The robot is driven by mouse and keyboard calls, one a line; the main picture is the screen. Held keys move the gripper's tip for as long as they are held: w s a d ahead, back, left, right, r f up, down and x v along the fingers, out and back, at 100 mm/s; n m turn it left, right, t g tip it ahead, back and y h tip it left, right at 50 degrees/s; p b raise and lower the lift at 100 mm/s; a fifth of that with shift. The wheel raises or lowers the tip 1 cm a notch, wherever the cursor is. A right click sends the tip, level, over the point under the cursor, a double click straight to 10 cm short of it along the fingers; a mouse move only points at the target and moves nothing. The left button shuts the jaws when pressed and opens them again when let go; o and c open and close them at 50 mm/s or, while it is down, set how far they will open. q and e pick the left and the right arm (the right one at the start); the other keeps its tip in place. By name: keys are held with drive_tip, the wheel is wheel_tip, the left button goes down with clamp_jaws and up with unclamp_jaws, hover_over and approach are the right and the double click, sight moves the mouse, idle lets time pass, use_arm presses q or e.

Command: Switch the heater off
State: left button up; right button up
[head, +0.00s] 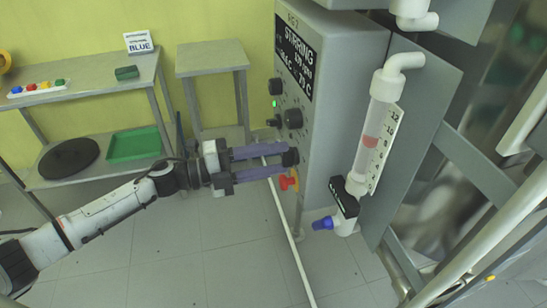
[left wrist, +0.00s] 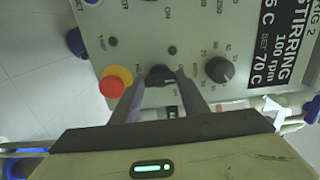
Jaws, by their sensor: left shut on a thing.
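The grey control box (head: 335,60) carries a front panel with several black knobs. My left gripper (head: 285,160) reaches the lower part of this panel and is shut on a black rotary switch (left wrist: 159,75). In the left wrist view the switch sits between the two fingers (left wrist: 160,92). The lettering around it is partly covered and too small to read, so I cannot confirm that it is the heater's. The small lamp (left wrist: 172,50) near it looks dark. My right gripper is not in view.
A red and yellow stop button (head: 289,182) sits just below the gripped switch, close to the fingers. A larger dial (left wrist: 219,71) is beside it. A glass flowmeter (head: 373,135) with a blue-ended valve stands to the right. Open floor lies below my arm.

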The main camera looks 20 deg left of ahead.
use_arm(q)
drive_tip(key=o, duration=1.1)
drive_tip(key=shift+c, duration=0.2)
drive_tip(key=shift+a, duration=0.1)
drive_tip(key=b+v, duration=0.1)
drive_tip(key=v, duration=0.9)
drive_tip(key=shift+b, duration=0.3)
drive_tip(key=shift+s, duration=0.15)
